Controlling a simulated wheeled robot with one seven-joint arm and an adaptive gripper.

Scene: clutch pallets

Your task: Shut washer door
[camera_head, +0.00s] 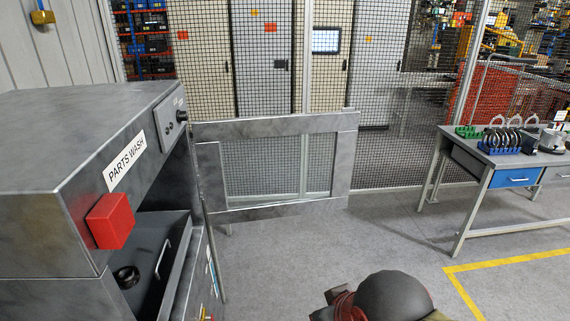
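The parts washer (90,165) is a grey metal cabinet at the left with a "PARTS WASH" label and a red block on its front. Its door (275,127), a grey metal frame around a see-through window, stands wide open and reaches out to the right from the cabinet's far side. The washer's opening shows a dark ring-shaped part (127,276) and a tray with a handle (162,259) inside. A dark rounded piece of my arm shows at the bottom edge. My gripper's fingers are not visible.
A workbench (472,165) with a blue drawer, a blue rack of dark rings and other small items stands at the right. A mesh fence (385,150) runs behind, with cabinets beyond it. Grey floor (300,255) is clear between washer and bench, with yellow tape (500,263) at lower right.

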